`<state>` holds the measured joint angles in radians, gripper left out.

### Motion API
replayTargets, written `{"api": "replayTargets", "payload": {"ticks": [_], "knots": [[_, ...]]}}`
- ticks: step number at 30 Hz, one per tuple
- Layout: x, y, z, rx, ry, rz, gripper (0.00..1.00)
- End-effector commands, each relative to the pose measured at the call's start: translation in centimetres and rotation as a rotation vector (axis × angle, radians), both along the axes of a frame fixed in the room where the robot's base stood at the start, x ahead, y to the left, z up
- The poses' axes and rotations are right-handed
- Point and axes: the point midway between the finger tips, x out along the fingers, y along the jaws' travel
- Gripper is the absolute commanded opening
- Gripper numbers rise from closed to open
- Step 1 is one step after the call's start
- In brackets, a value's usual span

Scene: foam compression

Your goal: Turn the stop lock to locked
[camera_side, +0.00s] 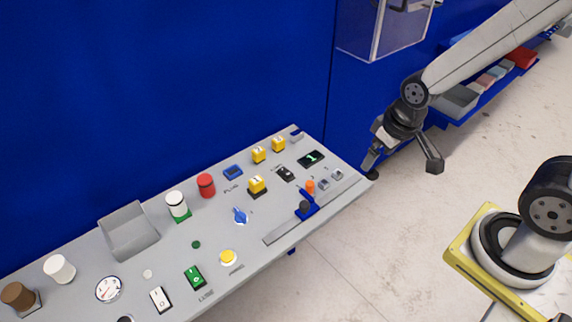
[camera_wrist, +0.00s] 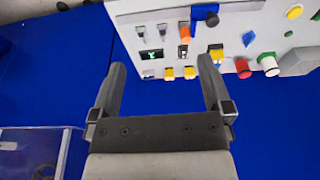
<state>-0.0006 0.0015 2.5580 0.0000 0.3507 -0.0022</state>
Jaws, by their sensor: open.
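No label legibly names the stop lock, so I cannot tell for sure which part it is. An orange upright piece (camera_side: 310,187) stands at the slide track beside a blue carriage (camera_side: 308,209) with a black knob (camera_side: 304,206). The orange piece also shows in the wrist view (camera_wrist: 185,32), next to the blue carriage (camera_wrist: 203,12). A blue pointer knob (camera_side: 240,215) sits apart on the panel, also in the wrist view (camera_wrist: 248,38). My gripper (camera_side: 403,168) is open and empty, off the panel's right end. In the wrist view its fingers (camera_wrist: 161,68) are spread wide.
The grey panel (camera_side: 280,220) carries yellow blocks (camera_side: 257,184), a red cylinder (camera_side: 206,185), a white cylinder (camera_side: 177,204), a yellow button (camera_side: 228,257), a small display (camera_side: 311,158) and a grey bin (camera_side: 129,231). A blue wall (camera_side: 150,90) stands behind it.

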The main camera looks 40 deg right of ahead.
Motion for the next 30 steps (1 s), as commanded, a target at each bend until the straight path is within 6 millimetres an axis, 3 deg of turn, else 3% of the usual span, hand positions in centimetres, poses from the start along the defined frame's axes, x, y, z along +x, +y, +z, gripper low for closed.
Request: {"api": "replayTargets", "payload": {"ticks": [7, 14, 21, 30], "knots": [[2.0, 0.9, -0.1, -0.015, 0.014, 0.094, 1.0], [6.6, 3.5, -0.7, -0.051, 0.048, 0.332, 1.0], [11.7, 7.8, -2.3, -0.093, 0.089, 0.642, 1.0], [16.5, 14.1, -5.5, -0.137, 0.132, 1.029, 1.0]]}}
